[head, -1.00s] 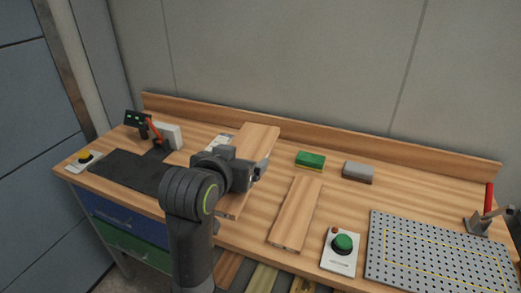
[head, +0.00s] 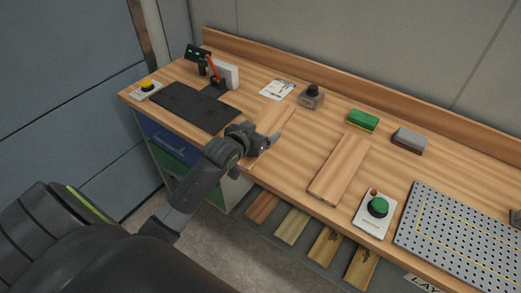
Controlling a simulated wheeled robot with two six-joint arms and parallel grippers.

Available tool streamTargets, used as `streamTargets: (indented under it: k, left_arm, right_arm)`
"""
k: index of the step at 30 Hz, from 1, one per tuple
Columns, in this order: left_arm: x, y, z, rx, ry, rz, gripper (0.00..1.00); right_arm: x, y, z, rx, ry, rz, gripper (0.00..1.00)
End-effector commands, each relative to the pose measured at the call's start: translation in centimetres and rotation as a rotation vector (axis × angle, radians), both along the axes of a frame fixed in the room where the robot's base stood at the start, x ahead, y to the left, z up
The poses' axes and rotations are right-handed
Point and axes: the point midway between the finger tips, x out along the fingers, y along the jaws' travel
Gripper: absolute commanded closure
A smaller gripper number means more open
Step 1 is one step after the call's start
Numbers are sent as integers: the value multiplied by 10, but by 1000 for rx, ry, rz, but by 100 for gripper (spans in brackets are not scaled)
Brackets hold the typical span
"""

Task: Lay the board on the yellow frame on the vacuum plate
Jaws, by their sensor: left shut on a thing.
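My left gripper (head: 268,142) is shut on a wooden board (head: 277,120) near the front edge of the bench, left of centre. The board's tone nearly matches the bench, and the gripper hides part of it; I cannot tell whether it touches the top. A second wooden board (head: 341,165) lies flat on the bench, to the right of the gripper. The perforated grey vacuum plate (head: 480,270) lies at the right, partly cut off by the picture edge. The yellow frame (head: 421,222) is a thin outline on it, with nothing on top. My right gripper is not in view.
A green button box (head: 376,209) stands between the second board and the plate. Behind are a green block (head: 363,121), a grey block (head: 409,140), a knobbed block (head: 312,97) and a paper card (head: 277,89). A black mat (head: 195,107) lies at left.

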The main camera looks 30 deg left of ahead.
Motion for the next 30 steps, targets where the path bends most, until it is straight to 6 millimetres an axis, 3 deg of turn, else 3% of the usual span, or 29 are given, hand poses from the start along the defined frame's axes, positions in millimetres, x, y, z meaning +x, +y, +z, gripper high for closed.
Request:
streamTargets:
  k: [13, 21, 30]
  left_arm:
    - [-1, 3, -8, -4, -2, 2, 50]
    - [-1, 3, -52, -3, 0, 2, 50]
    - [-1, 3, -82, -5, -1, 2, 50]
  right_arm:
    - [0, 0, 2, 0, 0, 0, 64]
    - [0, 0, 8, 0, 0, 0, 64]
    - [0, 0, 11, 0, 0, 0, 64]
